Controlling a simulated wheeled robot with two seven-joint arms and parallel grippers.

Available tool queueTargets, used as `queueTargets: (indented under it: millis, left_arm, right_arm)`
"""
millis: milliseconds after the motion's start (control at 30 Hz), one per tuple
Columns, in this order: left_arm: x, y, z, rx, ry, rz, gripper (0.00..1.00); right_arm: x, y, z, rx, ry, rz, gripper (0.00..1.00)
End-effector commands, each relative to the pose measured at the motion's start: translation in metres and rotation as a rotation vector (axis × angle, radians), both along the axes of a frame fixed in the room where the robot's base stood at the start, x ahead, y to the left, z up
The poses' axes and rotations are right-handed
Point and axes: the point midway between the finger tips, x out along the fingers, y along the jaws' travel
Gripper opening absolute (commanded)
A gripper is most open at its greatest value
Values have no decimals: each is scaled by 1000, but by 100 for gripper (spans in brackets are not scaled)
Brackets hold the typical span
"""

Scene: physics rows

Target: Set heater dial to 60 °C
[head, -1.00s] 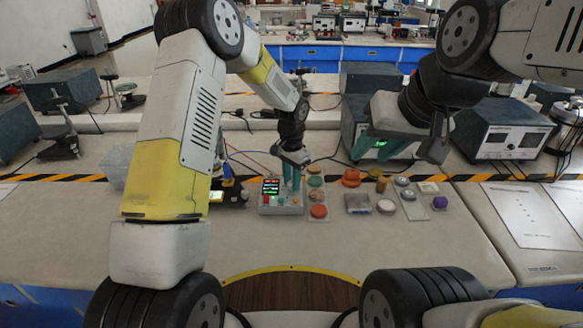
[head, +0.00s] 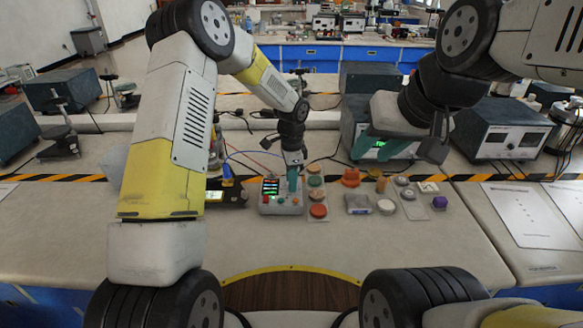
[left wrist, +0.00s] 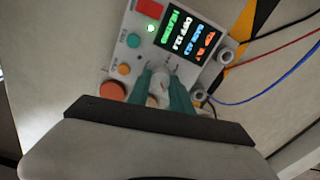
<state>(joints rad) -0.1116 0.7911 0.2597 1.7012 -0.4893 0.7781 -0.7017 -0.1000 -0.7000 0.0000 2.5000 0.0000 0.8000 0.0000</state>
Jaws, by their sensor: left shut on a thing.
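The heater control box (head: 268,208) stands on the bench, a light grey case with a dark screen (head: 270,187). In the left wrist view the screen (left wrist: 190,35) shows orange, white and green text; the green line seems to read "HEATING", and the other figures are too blurred to read surely. My left gripper (head: 292,184) points down at the box. Its teal fingers are shut on the pale dial (left wrist: 160,86), which they partly hide, so its pointer cannot be read. My right gripper (head: 378,146) hangs above the bench, apart from the box; its finger gap is unclear.
The box also carries a red switch (left wrist: 149,8), a lit green lamp (left wrist: 150,28) and small buttons. Coloured round pieces (head: 318,210) lie right of it. Blue and red leads run behind. The front bench top is clear.

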Motion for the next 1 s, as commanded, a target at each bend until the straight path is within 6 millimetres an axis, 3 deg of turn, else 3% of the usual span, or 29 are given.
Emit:
queueTargets:
  millis: [367,400,500,833,1000]
  left_arm:
    - [1,0,1,0,-3,-3,0]
    - [1,0,1,0,-3,-3,30]
    - [1,0,1,-1,-2,-3,48]
    - [1,0,2,-1,-1,-2,48]
    - [1,0,22,-1,-5,-2,48]
  right_arm:
    - [0,0,0,0,0,0,36]
    - [0,0,0,0,0,0,36]
    - [0,0,0,0,0,0,36]
    - [0,0,0,0,0,0,36]
    - [0,0,0,0,0,0,36]
